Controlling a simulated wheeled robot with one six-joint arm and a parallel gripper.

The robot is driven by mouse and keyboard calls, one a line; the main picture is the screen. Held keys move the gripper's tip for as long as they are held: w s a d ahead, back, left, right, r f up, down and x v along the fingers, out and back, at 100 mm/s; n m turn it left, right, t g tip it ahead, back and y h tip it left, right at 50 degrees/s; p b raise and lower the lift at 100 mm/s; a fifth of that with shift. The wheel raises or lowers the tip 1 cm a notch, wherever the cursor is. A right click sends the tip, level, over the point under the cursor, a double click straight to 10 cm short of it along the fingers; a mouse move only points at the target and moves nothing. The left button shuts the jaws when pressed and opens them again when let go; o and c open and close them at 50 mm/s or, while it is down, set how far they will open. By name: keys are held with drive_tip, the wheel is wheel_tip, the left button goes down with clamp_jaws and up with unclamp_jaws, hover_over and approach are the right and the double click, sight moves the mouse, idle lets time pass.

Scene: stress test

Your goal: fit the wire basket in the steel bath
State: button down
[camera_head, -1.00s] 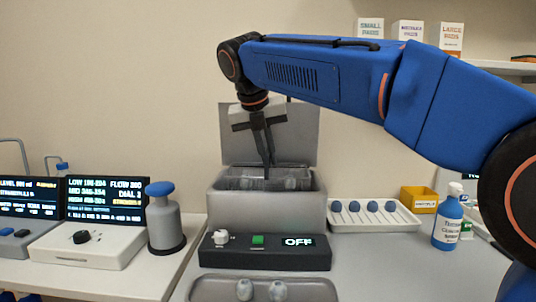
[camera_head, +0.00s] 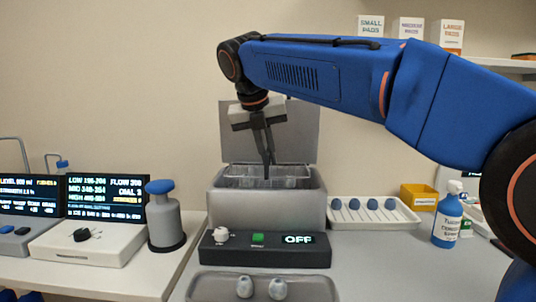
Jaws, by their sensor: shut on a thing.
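The steel bath (camera_head: 267,211) is a grey box with its lid (camera_head: 298,140) raised at the back. The wire basket (camera_head: 240,176) shows at the bath's mouth, its upper rim just above the bath's front edge. Its lower part is hidden by the bath's front wall, so I cannot tell how deep it sits or whether it touches the bottom. My gripper (camera_head: 268,162) points down over the bath, its fingers shut on the basket near the middle.
A black control box (camera_head: 264,252) reading OFF stands in front of the bath, with a grey tray (camera_head: 205,288) holding two pale pieces before it. A white rack (camera_head: 375,222) with several blue-topped pieces and a spray bottle (camera_head: 448,217) stand right. A grey blue-topped canister (camera_head: 164,222) stands left.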

drive_tip(key=shift+f, duration=2.3)
idle(3.4)
drive_tip(key=c, duration=2.2)
unclamp_jaws()
drive_tip(key=shift+o, duration=0.2)
drive_tip(key=shift+r, duration=0.1)
drive_tip(key=shift+r, duration=1.9)
